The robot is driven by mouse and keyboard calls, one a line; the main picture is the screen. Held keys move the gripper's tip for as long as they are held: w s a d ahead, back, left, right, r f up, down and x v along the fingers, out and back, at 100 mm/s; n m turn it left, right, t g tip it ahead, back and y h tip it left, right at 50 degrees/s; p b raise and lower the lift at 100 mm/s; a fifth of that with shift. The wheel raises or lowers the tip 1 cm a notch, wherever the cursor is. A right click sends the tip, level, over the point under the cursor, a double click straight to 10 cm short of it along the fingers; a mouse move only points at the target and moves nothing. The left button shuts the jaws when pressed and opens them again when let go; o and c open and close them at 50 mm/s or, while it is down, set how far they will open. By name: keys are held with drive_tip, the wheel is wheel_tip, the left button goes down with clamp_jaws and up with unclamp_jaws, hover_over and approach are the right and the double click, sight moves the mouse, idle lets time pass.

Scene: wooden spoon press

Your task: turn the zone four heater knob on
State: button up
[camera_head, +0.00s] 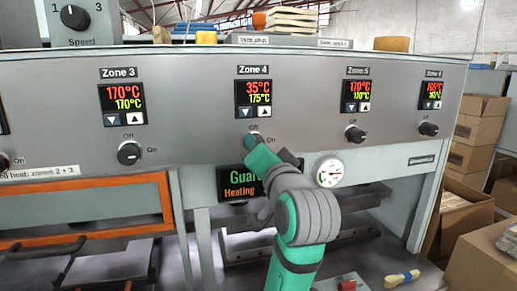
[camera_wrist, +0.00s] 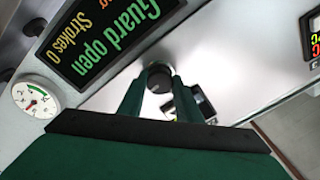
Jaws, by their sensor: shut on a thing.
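The zone four heater knob (camera_wrist: 159,78) is a round dark knob on the grey panel. In the wrist view it sits between the two green fingers of my gripper (camera_wrist: 159,88), which is shut on it. In the head view my gripper (camera_head: 249,141) is at the panel just below the Zone 4 display (camera_head: 253,98) and hides the knob. The knob's pointer direction cannot be told. The display reads 35°C in red over 175°C in yellow-green. The "Off" and "On" labels show beside my fingers.
The neighbouring Zone 3 knob (camera_head: 129,153) and Zone 5 knob (camera_head: 356,133) stand out from the panel at either side. A "Guard open" display (camera_wrist: 110,38) and a round gauge (camera_head: 330,172) lie below. An orange-framed guard (camera_head: 85,210) is at lower left.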

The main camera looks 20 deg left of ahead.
drive_tip(key=shift+f, duration=0.15)
drive_tip(key=o, duration=1)
drive_tip(key=shift+o, duration=0.2)
drive_tip(key=shift+s+d, duration=0.1)
drive_tip(key=v, duration=1)
drive_tip(key=shift+s+d, duration=0.2)
drive_tip(key=shift+s, duration=0.05)
